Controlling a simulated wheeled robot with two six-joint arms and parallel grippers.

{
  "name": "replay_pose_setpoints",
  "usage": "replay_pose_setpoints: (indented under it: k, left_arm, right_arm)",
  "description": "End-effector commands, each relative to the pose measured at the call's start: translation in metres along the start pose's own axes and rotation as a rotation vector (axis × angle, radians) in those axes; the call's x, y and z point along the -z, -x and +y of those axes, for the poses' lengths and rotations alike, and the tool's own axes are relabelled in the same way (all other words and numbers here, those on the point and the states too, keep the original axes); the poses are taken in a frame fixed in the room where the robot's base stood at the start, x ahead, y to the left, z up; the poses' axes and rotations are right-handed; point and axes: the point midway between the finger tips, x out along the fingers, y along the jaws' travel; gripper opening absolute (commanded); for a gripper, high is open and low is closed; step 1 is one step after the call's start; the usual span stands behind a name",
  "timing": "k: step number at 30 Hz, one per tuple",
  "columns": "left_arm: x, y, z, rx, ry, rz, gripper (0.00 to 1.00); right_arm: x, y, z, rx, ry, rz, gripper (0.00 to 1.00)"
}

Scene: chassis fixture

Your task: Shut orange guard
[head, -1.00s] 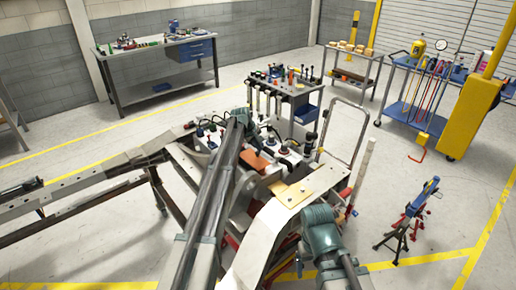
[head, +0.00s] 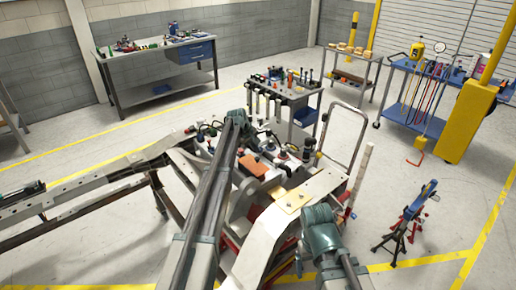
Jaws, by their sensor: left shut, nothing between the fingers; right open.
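The orange guard (head: 252,165) is a small flat orange panel on the chassis fixture, just right of my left arm's long dark link. It looks tilted, and its hinge is too small to make out. My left gripper (head: 267,139) is beyond the guard, shut and empty, partly lost among dark fittings. A gap between it and the guard cannot be judged.
A tan plate (head: 294,200) lies on the pale fixture panel in front of the guard. Behind stand a tool cart (head: 283,92) and a hand truck frame (head: 345,130).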

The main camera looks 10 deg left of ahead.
Motion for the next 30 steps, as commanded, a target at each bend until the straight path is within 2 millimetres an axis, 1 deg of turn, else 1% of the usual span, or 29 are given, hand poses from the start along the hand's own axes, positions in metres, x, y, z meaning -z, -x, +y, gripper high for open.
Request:
replay_pose_setpoints:
  k: [1,3,12,15,19,23,25,26,28,29,30]
  left_arm:
    - [0.000,0.017,0.002,0.000,0.001,0.000,0.00]
    - [0.000,0.030,0.002,0.000,0.001,0.001,0.00]
    - [-0.001,0.081,0.002,0.000,0.000,0.001,0.00]
    - [0.000,0.093,0.001,0.000,0.001,0.001,0.00]
    - [0.000,0.100,0.000,-0.001,0.000,0.002,0.00]
    - [0.000,0.100,-0.001,0.000,-0.001,0.001,0.00]
    - [-0.006,0.098,-0.003,0.003,-0.011,-0.001,0.00]
    - [-0.012,0.096,-0.005,0.007,-0.021,-0.004,0.00]
    - [-0.033,0.091,-0.011,0.022,-0.060,-0.013,0.00]
    - [-0.044,0.089,-0.016,0.032,-0.084,-0.018,0.00]
    - [-0.063,0.085,-0.022,0.048,-0.122,-0.027,0.00]
  right_arm:
    - [-0.001,0.016,0.002,0.001,-0.002,0.000,0.87]
    - [-0.002,0.027,0.003,0.001,-0.004,0.000,0.87]
    - [-0.004,0.073,0.007,0.003,-0.013,0.000,0.87]
    - [-0.005,0.083,0.008,0.003,-0.011,-0.001,0.87]
    - [-0.005,0.089,0.008,0.003,-0.010,-0.001,0.87]
    - [-0.005,0.088,0.008,0.003,-0.010,-0.002,0.87]
    - [-0.005,0.086,0.008,0.003,-0.010,-0.002,0.87]
    - [-0.005,0.084,0.008,0.003,-0.010,-0.002,0.87]
    - [-0.005,0.077,0.007,0.002,-0.009,-0.001,0.87]
    - [-0.005,0.074,0.007,0.002,-0.009,-0.001,0.87]
    - [-0.004,0.068,0.006,0.002,-0.009,-0.001,0.87]
